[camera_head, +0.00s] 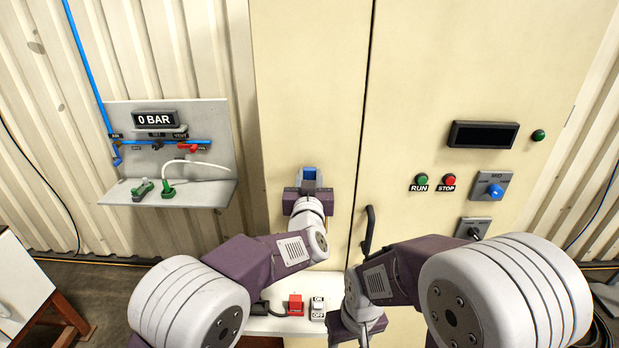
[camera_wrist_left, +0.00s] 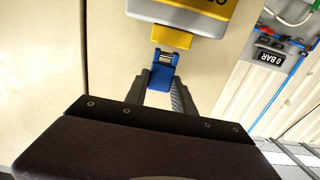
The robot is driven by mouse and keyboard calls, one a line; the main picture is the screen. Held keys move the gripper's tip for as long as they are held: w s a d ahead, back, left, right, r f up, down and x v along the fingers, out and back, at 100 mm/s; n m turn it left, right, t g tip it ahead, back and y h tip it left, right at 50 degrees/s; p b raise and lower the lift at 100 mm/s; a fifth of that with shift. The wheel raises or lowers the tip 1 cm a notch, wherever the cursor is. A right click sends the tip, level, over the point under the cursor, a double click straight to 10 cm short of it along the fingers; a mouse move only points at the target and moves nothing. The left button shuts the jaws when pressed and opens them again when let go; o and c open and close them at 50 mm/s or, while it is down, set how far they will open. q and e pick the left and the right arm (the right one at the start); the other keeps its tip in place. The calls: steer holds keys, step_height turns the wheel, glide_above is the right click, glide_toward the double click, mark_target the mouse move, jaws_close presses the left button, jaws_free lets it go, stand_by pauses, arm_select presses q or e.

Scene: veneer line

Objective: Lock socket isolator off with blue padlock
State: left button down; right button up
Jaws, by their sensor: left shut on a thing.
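My left gripper (camera_head: 310,188) is raised in front of the tall cream cabinet. It is shut on the blue padlock (camera_head: 309,173). In the left wrist view the blue padlock (camera_wrist_left: 162,76) sits between the two dark fingertips, with a metal-coloured part at its end. That end is close to a yellow tab (camera_wrist_left: 172,37) on a grey box with a yellow label (camera_wrist_left: 185,10), partly cut off by the frame. I cannot tell whether the shackle passes through the tab. My arm hides this box in the head view. My right gripper (camera_head: 358,325) is low; its fingertips are not visible.
A low white shelf (camera_head: 270,325) holds a red item (camera_head: 295,304) and an ON/OFF block (camera_head: 318,308). A black door handle (camera_head: 368,230) stands out right of my left gripper. A 0 BAR air panel (camera_head: 220,130) is at left; RUN/STOP buttons and a blue knob (camera_head: 495,190) are at right.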

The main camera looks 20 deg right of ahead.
arm_select(q)
steer(key=shift+f+b, duration=1)
steer(key=shift+f, duration=0.35)
steer(key=c, duration=1)
jaws_free()
steer(key=shift+o, duration=0.2)
steer(key=shift+s, duration=0.3)
steer(key=b+v, duration=0.3)
steer(key=v, duration=0.5)
steer(key=shift+s, duration=0.2)
steer(key=shift+a+r, duration=0.1)
steer(key=shift+a, duration=0.05)
